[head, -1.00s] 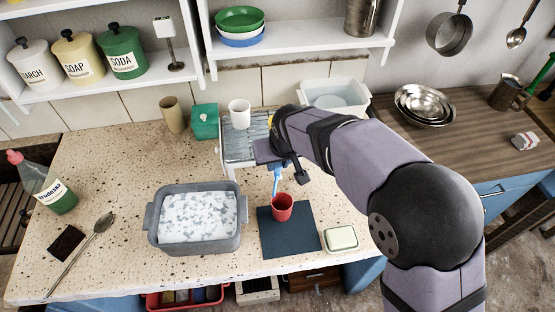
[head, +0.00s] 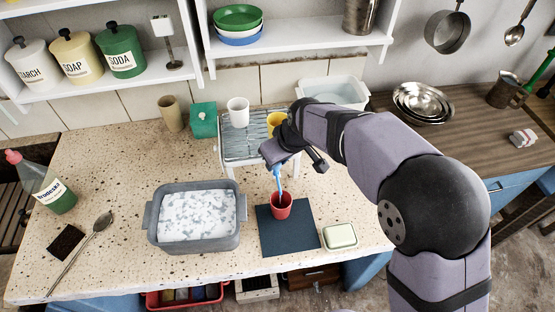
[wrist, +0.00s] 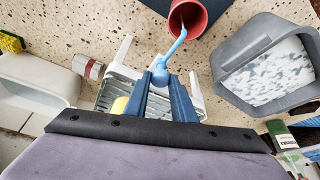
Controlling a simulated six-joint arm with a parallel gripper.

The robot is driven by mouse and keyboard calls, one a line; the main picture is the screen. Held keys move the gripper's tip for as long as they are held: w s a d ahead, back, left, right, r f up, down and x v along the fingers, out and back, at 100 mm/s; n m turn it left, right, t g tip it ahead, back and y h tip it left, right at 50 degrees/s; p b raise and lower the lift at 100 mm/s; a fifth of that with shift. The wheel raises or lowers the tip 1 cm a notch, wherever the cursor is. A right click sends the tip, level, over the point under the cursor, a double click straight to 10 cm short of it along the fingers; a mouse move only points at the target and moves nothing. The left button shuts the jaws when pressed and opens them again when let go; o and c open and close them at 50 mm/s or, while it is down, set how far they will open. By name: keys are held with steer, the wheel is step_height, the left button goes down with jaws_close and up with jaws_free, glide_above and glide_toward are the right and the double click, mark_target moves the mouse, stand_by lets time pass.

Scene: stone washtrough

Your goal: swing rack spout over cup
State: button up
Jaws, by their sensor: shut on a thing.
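The rack (head: 243,150) is a grey slatted stand with white legs at the back of the counter; it also shows in the wrist view (wrist: 114,97). Its light blue spout (head: 279,184) slants down from the rack's front, and it also shows in the wrist view (wrist: 172,52). The red cup (head: 281,209) stands upright on a dark mat (head: 273,240); the wrist view shows it too (wrist: 200,22). The spout's lower end overlaps the cup's opening in the head view. My gripper (wrist: 164,86) is shut on the spout's upper end. My wrist hides part of the rack.
A white cup (head: 238,112) and a yellow cup (head: 275,121) stand on the rack. A grey tub (head: 194,242) of suds is left of the mat, and a soap dish (head: 340,236) is right of it. A white basin (head: 334,92) stands behind my arm. The counter's left-middle is clear.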

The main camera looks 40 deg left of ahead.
steer(key=o, duration=1)
steer(key=shift+r, duration=0.1)
steer(key=shift+b+v, duration=0.85)
steer(key=shift+v, duration=2.75)
steer(key=shift+d, duration=0.1)
